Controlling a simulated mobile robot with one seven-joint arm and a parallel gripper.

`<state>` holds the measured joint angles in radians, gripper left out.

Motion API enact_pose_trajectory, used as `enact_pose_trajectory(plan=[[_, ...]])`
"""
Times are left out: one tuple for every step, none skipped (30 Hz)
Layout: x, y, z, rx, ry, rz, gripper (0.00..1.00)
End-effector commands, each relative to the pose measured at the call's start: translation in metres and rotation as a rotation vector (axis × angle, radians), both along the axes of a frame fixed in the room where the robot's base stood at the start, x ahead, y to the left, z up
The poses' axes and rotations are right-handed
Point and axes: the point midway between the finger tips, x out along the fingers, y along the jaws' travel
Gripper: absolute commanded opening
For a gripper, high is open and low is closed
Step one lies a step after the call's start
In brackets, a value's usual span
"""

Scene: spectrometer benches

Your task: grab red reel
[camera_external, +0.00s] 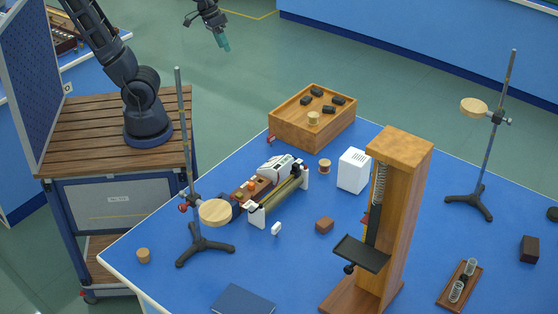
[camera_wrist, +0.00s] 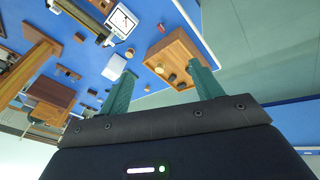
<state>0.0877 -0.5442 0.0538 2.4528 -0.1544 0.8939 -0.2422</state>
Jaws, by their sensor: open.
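A small reel (camera_external: 324,166) with a reddish winding stands on the blue bench, between the wooden box and the white block. It also shows in the wrist view (camera_wrist: 130,53), beyond my fingers. My gripper (camera_external: 222,42) hangs high at the top of the external view, apart from the bench and far from the reel. In the wrist view my gripper (camera_wrist: 160,78) has its two green fingers spread wide, with nothing held between them.
A wooden box (camera_external: 283,131) with several black pieces and a pale reel (camera_external: 313,118) stands behind the reel. A white block (camera_external: 353,170), a slide apparatus (camera_external: 280,190), a tall wooden stand (camera_external: 402,190) and two rod stands rise around it.

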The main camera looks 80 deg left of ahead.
Motion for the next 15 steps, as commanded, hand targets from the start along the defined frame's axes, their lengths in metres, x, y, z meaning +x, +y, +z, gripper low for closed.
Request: enact_pose_trajectory(plan=[[0.012,-0.006,-0.003,-0.033,0.022,0.032,0.65],[0.019,-0.010,-0.005,-0.054,0.033,0.056,0.65],[0.029,-0.014,-0.006,-0.081,0.047,0.089,0.65],[0.036,-0.018,-0.008,-0.102,0.059,0.113,0.65],[0.043,-0.021,-0.010,-0.122,0.072,0.138,0.65],[0.052,-0.026,-0.013,-0.148,0.089,0.173,0.65],[0.059,-0.029,-0.015,-0.166,0.100,0.198,0.65],[0.066,-0.033,-0.017,-0.184,0.113,0.223,0.65],[0.076,-0.038,-0.021,-0.207,0.131,0.257,0.65],[0.083,-0.042,-0.024,-0.225,0.144,0.285,0.65],[0.090,-0.045,-0.027,-0.240,0.157,0.312,0.65],[0.099,-0.050,-0.031,-0.262,0.175,0.348,0.65],[0.106,-0.054,-0.034,-0.278,0.187,0.375,0.65],[0.113,-0.058,-0.037,-0.293,0.201,0.402,0.65],[0.122,-0.063,-0.043,-0.311,0.220,0.439,0.65]])
